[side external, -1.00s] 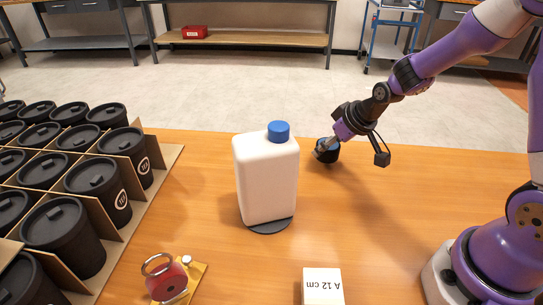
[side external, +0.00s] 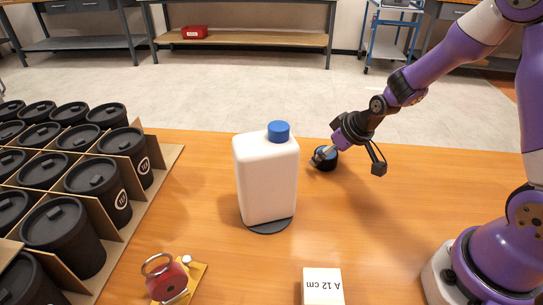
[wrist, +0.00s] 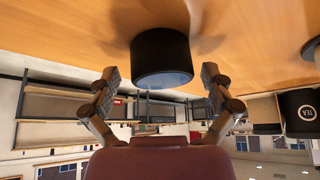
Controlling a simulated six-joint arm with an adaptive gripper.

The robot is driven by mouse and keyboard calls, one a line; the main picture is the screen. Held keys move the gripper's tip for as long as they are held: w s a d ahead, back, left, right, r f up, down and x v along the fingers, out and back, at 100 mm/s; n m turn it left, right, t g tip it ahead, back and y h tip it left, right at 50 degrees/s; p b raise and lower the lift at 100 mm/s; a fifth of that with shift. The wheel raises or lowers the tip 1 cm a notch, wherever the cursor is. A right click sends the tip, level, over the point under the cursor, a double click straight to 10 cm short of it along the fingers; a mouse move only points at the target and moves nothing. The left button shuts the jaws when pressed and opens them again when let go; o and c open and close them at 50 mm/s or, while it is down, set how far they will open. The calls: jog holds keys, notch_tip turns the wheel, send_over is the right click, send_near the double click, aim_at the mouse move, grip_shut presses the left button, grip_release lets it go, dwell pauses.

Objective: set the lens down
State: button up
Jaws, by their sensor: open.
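The lens is a short black cylinder (side external: 328,158) on the wooden table, behind and right of the white bottle in the side view. In the wrist view the lens (wrist: 161,55) is at the top middle, with its bluish glass face towards the camera. My gripper (side external: 317,159) is in front of the lens in the side view and partly covers it. In the wrist view my gripper (wrist: 162,85) has its two fingers spread, one on each side of the lens, with visible gaps. The fingers hold nothing.
A white bottle with a blue cap (side external: 266,178) stands on a dark disc (side external: 270,227). A cardboard crate (side external: 160,175) of black canisters is at left.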

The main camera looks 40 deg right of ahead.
jog(key=s+a+r, duration=0.2)
jog(key=s+r, duration=0.6)
jog(key=s+a+r, duration=0.3)
jog(key=s+r, duration=0.5)
jog(key=shift+a+r+m+g, duration=0.15)
jog(key=shift+r+m+g, duration=0.15)
